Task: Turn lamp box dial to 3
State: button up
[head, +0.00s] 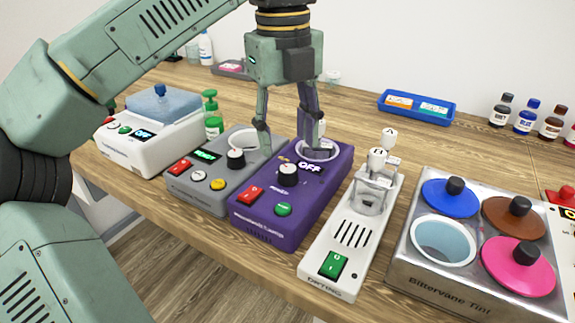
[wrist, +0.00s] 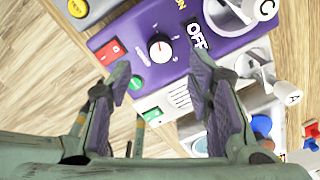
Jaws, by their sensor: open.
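The purple box (head: 272,222) looks like the lamp box, though its front lettering is hard to read. Its dark dial (head: 288,169) has a pale top, and its display (head: 310,167) reads OFF. My gripper (head: 288,140) is open and empty, above the far part of the purple box. In the wrist view the fingertips (wrist: 161,73) stand apart on either side below the dial, not touching it.
The purple box has a red switch (head: 249,193) and green button (head: 283,209). A grey box (head: 203,195) stands close on its left, a white device (head: 351,234) on its right. A metal box with coloured lids (head: 421,279) is farther right. A blue tray (head: 417,106) lies behind.

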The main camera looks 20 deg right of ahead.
aim_at(288, 170)
jog(key=shift+d+f, duration=0.1)
jog(key=shift+f, duration=2.65)
jog(key=shift+c, duration=0.3)
grip_shut()
